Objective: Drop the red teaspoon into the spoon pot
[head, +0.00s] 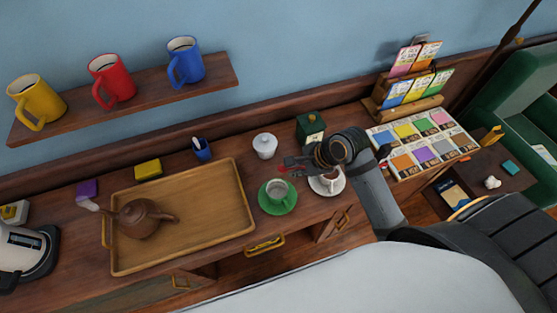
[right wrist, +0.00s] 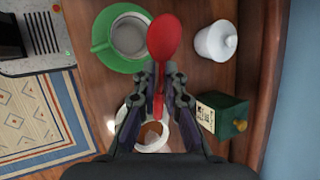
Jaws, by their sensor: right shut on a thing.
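My right gripper (head: 292,164) is shut on the red teaspoon (right wrist: 163,38). In the right wrist view the fingertips (right wrist: 161,78) pinch its handle, and the bowl points out past them. In the head view only a little red shows at the fingertips. The gripper is above the counter, near the green cup and saucer. The spoon pot looks to be the small blue pot (head: 203,150) behind the tray, left of my gripper and apart from it. A pale spoon handle sticks out of it. My left gripper is not in view.
Near my gripper are a white lidded jar (head: 265,144), a dark green box (head: 310,127), a green saucer (head: 277,206) with a cup and a white cup (head: 328,181). A wooden tray (head: 240,205) holds a brown teapot (head: 140,218). A shelf (head: 140,102) with mugs hangs above.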

